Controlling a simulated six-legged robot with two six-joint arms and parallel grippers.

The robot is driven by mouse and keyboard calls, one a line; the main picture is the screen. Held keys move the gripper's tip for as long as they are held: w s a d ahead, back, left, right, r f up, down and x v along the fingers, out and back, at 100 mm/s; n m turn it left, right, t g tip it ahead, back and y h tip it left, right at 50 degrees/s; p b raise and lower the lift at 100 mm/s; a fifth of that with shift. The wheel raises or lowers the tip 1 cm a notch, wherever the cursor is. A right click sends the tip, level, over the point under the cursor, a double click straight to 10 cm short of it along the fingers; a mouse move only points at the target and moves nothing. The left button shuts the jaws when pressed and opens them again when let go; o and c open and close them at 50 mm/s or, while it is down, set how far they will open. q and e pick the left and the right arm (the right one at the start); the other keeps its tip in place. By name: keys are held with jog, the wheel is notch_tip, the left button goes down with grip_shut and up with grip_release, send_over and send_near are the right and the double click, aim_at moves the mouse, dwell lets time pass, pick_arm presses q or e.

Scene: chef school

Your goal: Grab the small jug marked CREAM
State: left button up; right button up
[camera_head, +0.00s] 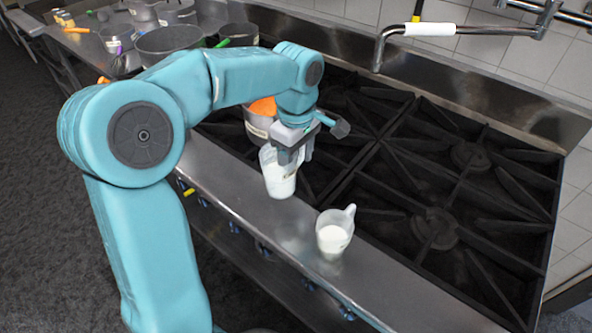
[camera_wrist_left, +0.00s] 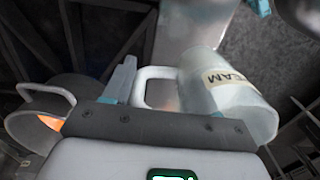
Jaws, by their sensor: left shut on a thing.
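The small jug marked CREAM (camera_head: 278,180) is whitish and translucent, with pale contents, at the steel front ledge of the stove. My left gripper (camera_head: 290,152) is at its upper part from above, shut on it. The other finger is mostly hidden by the jug. I cannot tell whether its base touches the ledge. My right gripper is not in view.
A second small jug (camera_head: 335,233) with white contents stands on the ledge (camera_head: 385,275) to the right. A pot with orange contents (camera_head: 262,125) stands behind the gripper. Black stove grates (camera_head: 440,170) fill the right. Several pots, including a large one (camera_head: 165,43), stand at the back left.

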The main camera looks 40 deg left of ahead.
pick_arm(q)
jog(key=shift+r+p, duration=0.45)
jog(key=shift+r, duration=4.5)
